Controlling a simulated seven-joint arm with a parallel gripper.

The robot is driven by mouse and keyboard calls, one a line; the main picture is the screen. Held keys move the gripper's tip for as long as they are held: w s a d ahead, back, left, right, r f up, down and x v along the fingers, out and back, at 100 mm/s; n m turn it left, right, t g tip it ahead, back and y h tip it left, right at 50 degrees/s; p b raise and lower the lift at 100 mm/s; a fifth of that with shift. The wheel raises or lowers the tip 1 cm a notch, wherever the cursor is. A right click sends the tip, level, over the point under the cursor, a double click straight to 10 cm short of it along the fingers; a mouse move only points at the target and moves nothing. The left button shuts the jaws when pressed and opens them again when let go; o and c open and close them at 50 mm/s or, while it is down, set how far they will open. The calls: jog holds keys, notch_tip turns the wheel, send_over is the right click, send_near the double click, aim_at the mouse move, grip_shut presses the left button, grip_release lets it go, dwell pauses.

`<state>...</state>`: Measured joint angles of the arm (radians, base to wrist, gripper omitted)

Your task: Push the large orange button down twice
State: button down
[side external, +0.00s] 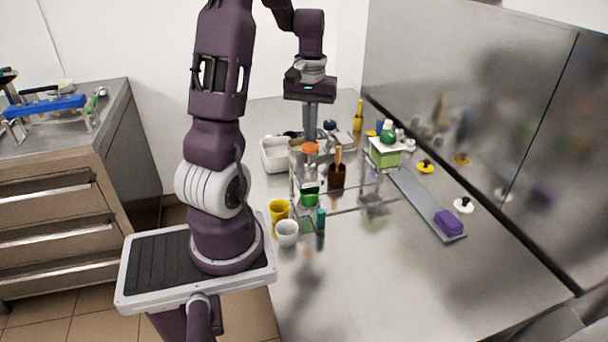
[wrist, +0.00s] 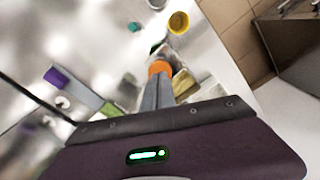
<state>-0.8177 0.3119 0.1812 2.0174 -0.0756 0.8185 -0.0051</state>
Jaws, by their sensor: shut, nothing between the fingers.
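The large orange button (side external: 310,148) sits on top of a clear-sided stand among the items on the steel counter. My gripper (side external: 310,138) points straight down with its fingers together and empty, its tips just above or at the button. In the wrist view the orange button (wrist: 159,67) shows right beyond the fingertips (wrist: 159,78), which hide part of it. I cannot tell whether the tips touch it or whether it is pressed.
A yellow cup (side external: 279,210) and white cup (side external: 287,233) stand in front. A brown holder (side external: 337,176) and green box (side external: 384,156) stand to the right. A white tub (side external: 274,155) is at left. The front right counter (side external: 400,285) is clear.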

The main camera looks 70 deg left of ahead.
aim_at(310, 146)
dwell(0.4)
jog(key=shift+f, duration=1.9)
jog(key=shift+r, duration=1.9)
